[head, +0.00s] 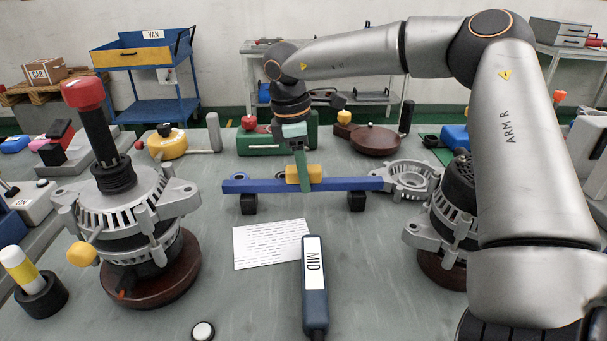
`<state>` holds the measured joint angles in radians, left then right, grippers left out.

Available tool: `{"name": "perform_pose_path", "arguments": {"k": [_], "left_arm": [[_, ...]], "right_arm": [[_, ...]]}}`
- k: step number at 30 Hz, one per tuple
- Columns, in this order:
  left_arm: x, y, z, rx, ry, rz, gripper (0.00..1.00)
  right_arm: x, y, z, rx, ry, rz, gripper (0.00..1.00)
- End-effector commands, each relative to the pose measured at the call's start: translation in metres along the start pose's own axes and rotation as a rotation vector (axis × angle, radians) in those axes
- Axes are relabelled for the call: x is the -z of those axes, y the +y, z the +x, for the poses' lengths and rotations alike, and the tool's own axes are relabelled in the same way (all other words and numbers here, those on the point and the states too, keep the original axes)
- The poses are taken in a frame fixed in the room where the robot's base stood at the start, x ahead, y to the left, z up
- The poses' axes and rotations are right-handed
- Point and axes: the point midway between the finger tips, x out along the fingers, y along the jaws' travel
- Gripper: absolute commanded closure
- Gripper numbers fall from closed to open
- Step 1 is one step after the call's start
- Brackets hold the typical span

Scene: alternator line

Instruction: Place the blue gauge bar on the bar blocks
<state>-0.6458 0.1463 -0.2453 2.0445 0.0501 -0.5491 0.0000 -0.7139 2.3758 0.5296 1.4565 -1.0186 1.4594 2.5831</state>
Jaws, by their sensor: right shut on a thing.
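The blue gauge bar (340,184) lies level across the middle of the table, with a yellow grip (313,174) at its centre. Two black bar blocks, the left one (248,204) and the right one (356,201), stand under the bar near its ends. The bar appears to meet their tops, but I cannot tell whether a small gap remains. My right gripper (303,172) points down from above and is shut on the bar at its yellow grip. The finger on the near side hides part of the grip. My left gripper is out of view.
An alternator (125,215) on a round base stands at left, another (440,225) at right, partly behind my right arm. A grey housing (408,178) sits close by the bar's right end. A printed sheet (270,245) and a MID-labelled tool (314,280) lie in front.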

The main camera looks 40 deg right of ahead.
Motion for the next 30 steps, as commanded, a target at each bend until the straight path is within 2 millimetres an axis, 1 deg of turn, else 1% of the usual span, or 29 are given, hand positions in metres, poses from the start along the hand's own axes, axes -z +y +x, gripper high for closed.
{"name": "perform_pose_path", "arguments": {"k": [6, 10, 11, 18, 19, 26, 30], "left_arm": [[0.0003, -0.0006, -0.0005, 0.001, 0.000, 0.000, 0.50], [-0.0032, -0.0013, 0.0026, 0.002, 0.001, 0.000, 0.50], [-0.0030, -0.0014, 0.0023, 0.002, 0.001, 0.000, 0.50], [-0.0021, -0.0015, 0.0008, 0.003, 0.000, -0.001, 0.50], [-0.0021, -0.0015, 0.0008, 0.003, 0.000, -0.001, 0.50], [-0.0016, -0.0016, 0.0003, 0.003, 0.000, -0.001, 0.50], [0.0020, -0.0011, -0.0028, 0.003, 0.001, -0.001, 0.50]], "right_arm": [[0.0007, 0.0004, -0.0008, -0.004, 0.003, 0.000, 1.00], [0.0013, 0.0005, 0.0038, -0.004, 0.002, 0.000, 1.00], [0.0010, 0.0003, 0.0045, -0.003, 0.000, 0.000, 0.62], [0.0008, 0.0002, 0.0032, -0.002, 0.001, -0.001, 0.35], [0.0008, 0.0002, 0.0032, -0.002, 0.001, -0.001, 0.33], [0.0007, 0.0002, 0.0026, -0.002, 0.001, -0.001, 0.33], [0.0003, 0.0005, -0.0052, -0.003, 0.002, 0.000, 0.33]]}}
